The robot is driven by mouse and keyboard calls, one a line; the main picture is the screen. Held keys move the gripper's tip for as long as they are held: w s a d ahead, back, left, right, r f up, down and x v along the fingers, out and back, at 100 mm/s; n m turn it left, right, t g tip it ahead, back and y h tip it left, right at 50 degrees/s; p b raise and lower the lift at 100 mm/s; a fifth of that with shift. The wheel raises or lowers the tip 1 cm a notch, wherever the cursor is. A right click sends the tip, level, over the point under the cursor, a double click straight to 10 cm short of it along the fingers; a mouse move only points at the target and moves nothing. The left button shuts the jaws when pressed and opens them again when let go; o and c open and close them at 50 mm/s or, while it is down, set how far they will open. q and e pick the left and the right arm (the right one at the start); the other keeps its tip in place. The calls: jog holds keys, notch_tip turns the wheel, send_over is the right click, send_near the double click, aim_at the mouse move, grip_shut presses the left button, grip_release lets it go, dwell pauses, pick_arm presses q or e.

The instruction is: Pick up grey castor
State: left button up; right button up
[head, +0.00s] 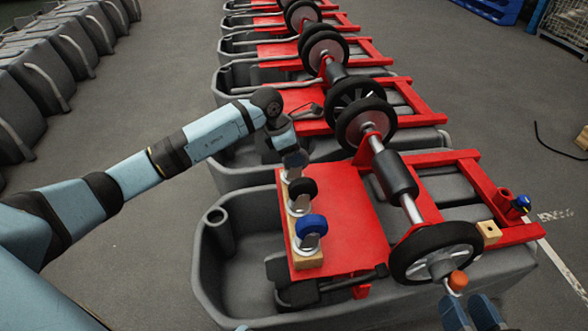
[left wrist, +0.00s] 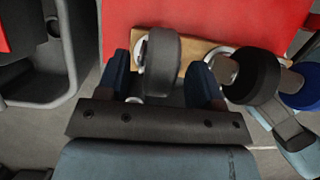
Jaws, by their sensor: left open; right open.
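The grey castor (head: 295,159) is at the far end of a wooden strip (head: 308,260) on the near red frame. In the left wrist view the grey castor (left wrist: 162,62) is between the two dark blue fingers of my left gripper (left wrist: 162,80). The fingers are open on either side, with gaps showing. In the head view my left gripper (head: 287,147) is right at the castor, and its fingers are largely hidden. My right gripper (head: 471,311) is open and empty at the bottom edge, near an orange castor (head: 458,281).
A black castor (head: 302,188) and a blue castor (head: 311,226) share the strip, close beside the grey one. The red frame (head: 345,205) lies over a grey tank (head: 212,270). Large black wheels (head: 435,252) stand to the right. More tanks fill the back.

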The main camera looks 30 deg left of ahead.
pick_arm(q)
grip_shut()
jog(key=shift+r, duration=0.1)
